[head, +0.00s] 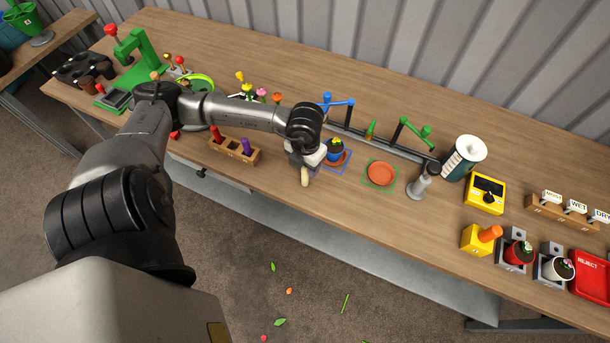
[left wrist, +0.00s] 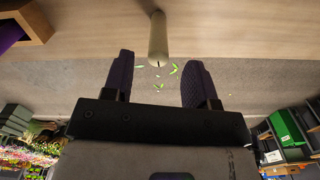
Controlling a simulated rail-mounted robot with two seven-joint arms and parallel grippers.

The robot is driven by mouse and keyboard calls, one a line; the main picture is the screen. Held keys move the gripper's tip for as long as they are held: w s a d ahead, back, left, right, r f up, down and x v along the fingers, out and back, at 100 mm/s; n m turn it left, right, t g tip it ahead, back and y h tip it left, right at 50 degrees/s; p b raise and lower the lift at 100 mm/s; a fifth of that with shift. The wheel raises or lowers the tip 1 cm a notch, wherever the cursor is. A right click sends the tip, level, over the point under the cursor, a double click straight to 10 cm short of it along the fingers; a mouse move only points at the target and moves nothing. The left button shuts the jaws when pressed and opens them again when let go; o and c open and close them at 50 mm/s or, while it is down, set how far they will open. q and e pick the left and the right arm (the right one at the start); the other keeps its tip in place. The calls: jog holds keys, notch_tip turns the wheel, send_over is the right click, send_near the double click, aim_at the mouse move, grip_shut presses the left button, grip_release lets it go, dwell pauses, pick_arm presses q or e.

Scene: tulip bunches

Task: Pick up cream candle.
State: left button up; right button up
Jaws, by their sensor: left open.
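The cream candle (head: 305,178) shows in the head view just below my left gripper (head: 304,160), near the front edge of the table. In the left wrist view the candle (left wrist: 157,38) is a pale cylinder with a dark wick at the end facing the camera. My left gripper (left wrist: 159,62) is open there, its two dark fingers apart and nothing held between them. The candle lies in line with the gap, at or just beyond the fingertips; I cannot tell the exact depth. My right gripper is not in view.
A wooden holder (head: 233,151) with red and purple candles stands to the left. A blue pot (head: 334,155) is close on the right, then a terracotta saucer (head: 381,174). A dark rail (head: 375,143) runs behind. The table's front edge is close.

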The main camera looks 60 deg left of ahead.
aim_at(305, 173)
pick_arm(q)
jog(key=shift+f+b, duration=0.35)
jog(key=shift+f, duration=2.3)
jog(key=shift+a, duration=0.1)
jog(key=shift+c, duration=0.2)
grip_shut()
jog(key=shift+r, duration=0.1)
